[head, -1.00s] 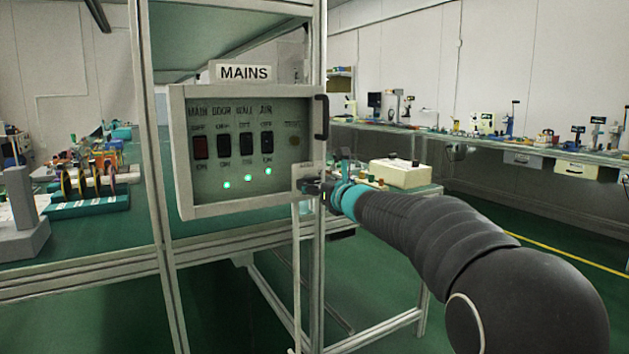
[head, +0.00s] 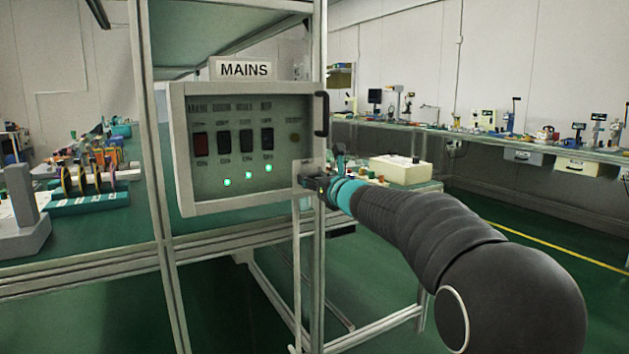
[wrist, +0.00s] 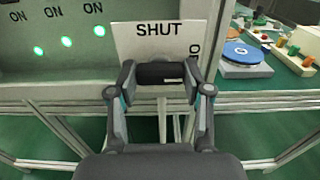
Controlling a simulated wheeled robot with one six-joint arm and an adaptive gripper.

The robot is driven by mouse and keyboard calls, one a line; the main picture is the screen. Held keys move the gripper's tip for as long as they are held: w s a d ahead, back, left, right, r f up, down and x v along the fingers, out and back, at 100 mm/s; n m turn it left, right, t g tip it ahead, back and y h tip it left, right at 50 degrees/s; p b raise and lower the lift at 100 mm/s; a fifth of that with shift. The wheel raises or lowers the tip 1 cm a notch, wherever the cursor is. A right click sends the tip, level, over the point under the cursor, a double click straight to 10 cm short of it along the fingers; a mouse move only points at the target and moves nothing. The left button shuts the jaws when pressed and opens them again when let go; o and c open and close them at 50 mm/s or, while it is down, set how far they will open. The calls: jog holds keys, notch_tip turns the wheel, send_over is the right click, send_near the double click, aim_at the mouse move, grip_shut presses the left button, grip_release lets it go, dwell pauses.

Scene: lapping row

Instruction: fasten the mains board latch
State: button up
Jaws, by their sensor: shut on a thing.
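The mains board (head: 182,140) is a pale-framed box with a dark front, switches and three lit green lamps, under a MAINS sign (head: 246,69). Its front looks closed. The latch plate (wrist: 135,40) at its lower right corner reads SHUT, with part of another mark at its right edge. My gripper (head: 318,183) is at that corner. In the wrist view, my gripper (wrist: 160,75) is shut on the dark latch handle (wrist: 158,72), which lies level across between the fingertips just below the word SHUT. The fingers hide the handle's ends.
Metal frame posts (head: 318,270) stand beside and below the board. A bench behind holds a cream box (head: 400,168) and, in the wrist view, a blue disc (wrist: 243,53). A dark bar handle (head: 321,115) is on the board's right edge. Green floor lies open at right.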

jog(key=shift+f+n+b, duration=0.1)
jog(key=shift+n+b, duration=0.2)
jog(key=shift+b, duration=0.15)
jog(key=n+b, duration=0.9)
jog(key=n, duration=0.8)
jog(key=shift+b, duration=0.3)
jog(key=o, duration=1.2)
jog(key=shift+c, duration=0.2)
jog(key=v, duration=1.2)
